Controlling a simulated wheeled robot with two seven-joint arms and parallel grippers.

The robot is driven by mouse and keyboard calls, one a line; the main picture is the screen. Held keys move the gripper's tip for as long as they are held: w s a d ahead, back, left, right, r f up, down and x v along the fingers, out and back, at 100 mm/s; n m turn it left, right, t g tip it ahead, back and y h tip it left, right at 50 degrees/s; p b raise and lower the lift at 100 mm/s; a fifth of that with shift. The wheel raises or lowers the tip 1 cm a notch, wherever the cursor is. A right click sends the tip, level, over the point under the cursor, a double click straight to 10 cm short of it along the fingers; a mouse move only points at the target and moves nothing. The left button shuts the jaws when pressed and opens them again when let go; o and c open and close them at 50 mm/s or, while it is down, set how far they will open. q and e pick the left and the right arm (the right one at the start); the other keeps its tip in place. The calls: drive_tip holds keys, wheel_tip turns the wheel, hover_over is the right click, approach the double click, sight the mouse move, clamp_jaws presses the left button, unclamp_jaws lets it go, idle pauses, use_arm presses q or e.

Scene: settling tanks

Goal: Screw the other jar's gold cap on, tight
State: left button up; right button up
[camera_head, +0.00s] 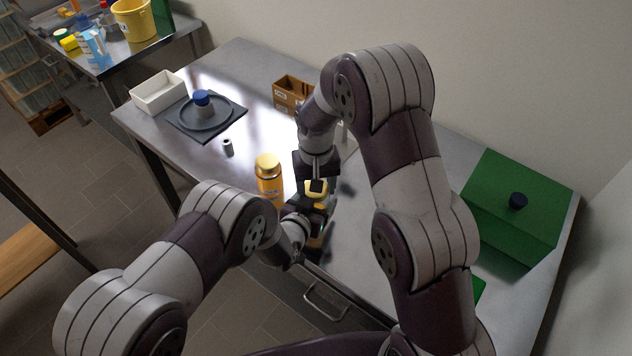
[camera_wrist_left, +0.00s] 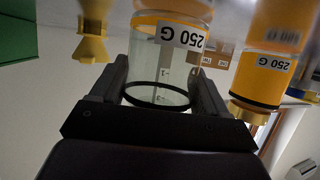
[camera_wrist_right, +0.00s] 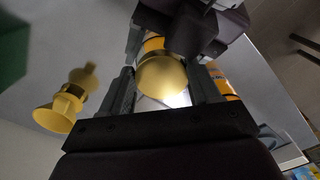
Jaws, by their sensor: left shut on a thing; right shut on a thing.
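The arms hide most of this jar in the head view. Another jar (camera_head: 270,186), orange with its own gold cap (camera_head: 267,161), stands upright just left of the grippers. It also shows in the left wrist view (camera_wrist_left: 265,75).
A yellow funnel-like piece (camera_wrist_right: 60,112) shows in the right wrist view. A dark mat with a grey plate (camera_head: 215,118), a white tray (camera_head: 158,95) and a brown box (camera_head: 290,92) are farther back. A green box (camera_head: 520,200) is at the right. A small grey cylinder (camera_head: 228,147) stands left of the jars.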

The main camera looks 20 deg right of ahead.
drive_tip(key=shift+f, duration=0.6)
idle(0.4)
use_arm(q)
clamp_jaws()
use_arm(e)
drive_tip(key=m, duration=0.4)
drive_tip(key=shift+a, duration=0.15)
drive_tip(key=m, duration=0.6)
drive_tip(key=shift+w+a, duration=0.15)
drive_tip(key=shift+w, duration=0.05)
drive_tip(key=o, duration=1)
drive_tip(key=shift+r, duration=2.3)
